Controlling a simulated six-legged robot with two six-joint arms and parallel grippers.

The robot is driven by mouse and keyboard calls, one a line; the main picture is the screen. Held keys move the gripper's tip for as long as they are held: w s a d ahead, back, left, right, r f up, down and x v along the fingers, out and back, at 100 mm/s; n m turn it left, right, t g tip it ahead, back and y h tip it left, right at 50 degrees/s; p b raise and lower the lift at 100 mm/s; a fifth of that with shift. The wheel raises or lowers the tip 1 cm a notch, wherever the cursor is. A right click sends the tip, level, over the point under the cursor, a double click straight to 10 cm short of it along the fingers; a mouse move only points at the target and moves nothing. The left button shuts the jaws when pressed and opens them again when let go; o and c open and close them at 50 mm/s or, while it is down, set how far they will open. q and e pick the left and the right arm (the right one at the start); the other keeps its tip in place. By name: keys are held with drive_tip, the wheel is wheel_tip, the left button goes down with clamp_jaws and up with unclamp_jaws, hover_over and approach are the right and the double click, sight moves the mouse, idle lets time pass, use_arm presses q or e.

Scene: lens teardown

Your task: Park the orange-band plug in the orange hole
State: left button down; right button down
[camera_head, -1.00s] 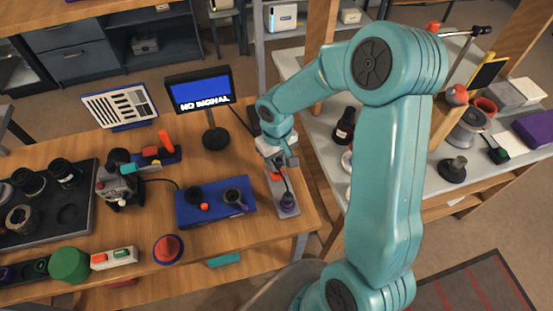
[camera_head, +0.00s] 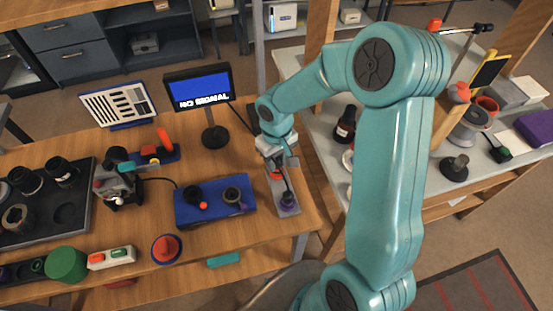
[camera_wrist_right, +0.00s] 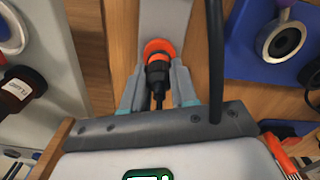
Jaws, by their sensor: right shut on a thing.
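The grey strip (camera_head: 291,212) lies near the right edge of the wooden bench, with an orange spot (camera_head: 276,174) by my gripper and a purple-ringed dark piece (camera_head: 288,199) at its near end. My right gripper (camera_wrist_right: 156,92) is over the strip's far part, shut on the black plug (camera_wrist_right: 157,72). An orange ring (camera_wrist_right: 160,46) surrounds the plug's far end in the wrist view, against the strip (camera_wrist_right: 165,15). I cannot tell whether this ring is the plug's band or the hole's rim, nor how deep the plug sits. My left gripper is not in view.
A blue tray (camera_head: 215,216) with dark parts lies left of the strip. A monitor (camera_head: 198,88) stands behind it. In the wrist view, a black cable (camera_wrist_right: 216,60) runs close beside the right finger. A grey side table (camera_head: 320,140) stands to the right.

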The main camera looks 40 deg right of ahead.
drive_tip(key=shift+f, duration=0.1)
idle(0.5)
drive_tip(key=shift+f+b, duration=0.2)
drive_tip(key=shift+b, duration=0.2)
drive_tip(key=shift+f, duration=0.2)
idle(0.4)
drive_tip(key=c, duration=0.8)
unclamp_jaws()
drive_tip(key=shift+r, duration=0.1)
wheel_tip(320, 180, up, 16)
drive_tip(key=shift+r, duration=0.15)
